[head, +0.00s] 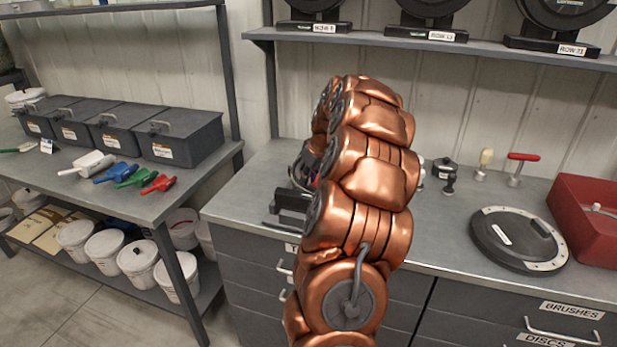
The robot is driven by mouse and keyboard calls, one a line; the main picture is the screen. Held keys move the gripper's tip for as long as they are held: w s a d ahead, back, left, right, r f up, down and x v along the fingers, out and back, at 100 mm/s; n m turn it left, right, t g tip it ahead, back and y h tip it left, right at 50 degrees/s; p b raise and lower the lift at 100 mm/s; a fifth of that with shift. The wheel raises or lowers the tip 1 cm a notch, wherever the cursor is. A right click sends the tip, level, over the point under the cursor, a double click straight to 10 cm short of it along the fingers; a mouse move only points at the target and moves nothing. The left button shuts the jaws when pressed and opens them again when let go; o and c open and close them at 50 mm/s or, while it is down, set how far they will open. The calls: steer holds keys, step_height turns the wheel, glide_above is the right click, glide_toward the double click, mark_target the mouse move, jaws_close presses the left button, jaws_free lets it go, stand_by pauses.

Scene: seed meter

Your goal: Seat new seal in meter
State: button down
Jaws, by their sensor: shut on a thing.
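My copper-coloured arm rises through the middle of the head view and bends over the bench. Its end and my gripper are hidden behind its own links, so I cannot see what the gripper holds. A dark stand-like fixture (291,203) shows partly at the left of the arm, on the bench. Some small dark and metallic parts show just above it, too covered to name. A round dark housing with a pale rim section and a knob (500,243) lies flat on the bench at the right; it may be part of the meter. I cannot make out the seal.
A red case (585,215) stands at the bench's right end. A red-handled tool (517,170) and small knobbed items (449,184) stand behind the round housing. Dark bins (185,135) and coloured scoops (158,183) are on the left table. A shelf (380,42) crosses above.

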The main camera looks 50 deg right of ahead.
mark_target(308, 188)
steer(key=shift+s+a+f+b, duration=0.15)
steer(key=shift+f+b, duration=0.2)
steer(key=shift+f, duration=0.15)
steer(key=shift+s+a+f+b, duration=0.15)
steer(key=shift+f+b, duration=0.15)
steer(key=shift+f, duration=0.2)
steer(key=shift+s+a+f+b, duration=0.1)
steer(key=shift+a+f+b, duration=0.05)
steer(key=shift+f+b, duration=0.3)
stand_by(0.5)
steer(key=c, duration=1.3)
jaws_free()
steer(key=shift+f+g, duration=0.1)
steer(key=shift+g, duration=0.2)
steer(key=o, duration=0.4)
steer(key=d, duration=0.2)
steer(key=shift+w+d+f, duration=0.1)
steer(key=shift+w+d, duration=0.15)
steer(key=shift+d, duration=0.05)
steer(key=shift+o, duration=0.5)
steer(key=shift+d, duration=0.25)
steer(key=shift+a+r, duration=0.75)
steer(key=shift+a, duration=0.05)
steer(key=shift+c, duration=1.1)
steer(key=shift+w+a+r+p, duration=0.15)
steer(key=shift+w+r+p, duration=0.05)
steer(key=shift+p, duration=0.1)
steer(key=shift+c, duration=0.4)
steer(key=shift+r, duration=0.2)
